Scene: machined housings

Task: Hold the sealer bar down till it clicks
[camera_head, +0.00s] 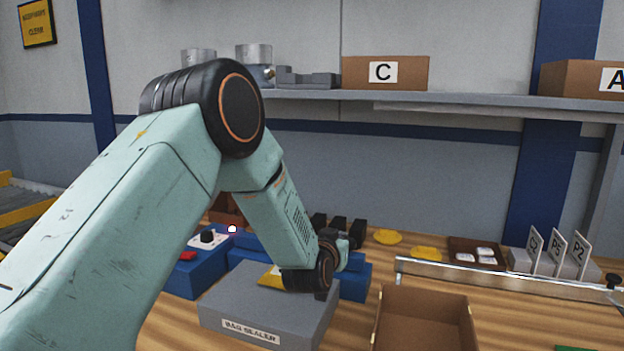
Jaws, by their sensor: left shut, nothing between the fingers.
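The bag sealer (262,297) is a grey box with a white "BAG SEALER" label on its front, on the wooden bench at bottom centre. My left arm crosses the picture from the left and bends down to it. My left gripper (322,288) is small and dark at the sealer's back right. It is shut with nothing in it. My wrist covers much of that area, so I cannot make out the sealer bar or tell whether the gripper touches it. My right gripper is out of view.
An open cardboard box (424,299) stands right of the sealer. Blue fixtures (355,281) stand behind the sealer. A clear panel with a metal rail (500,276) and a card rack (560,262) are at right. A shelf (450,100) spans above.

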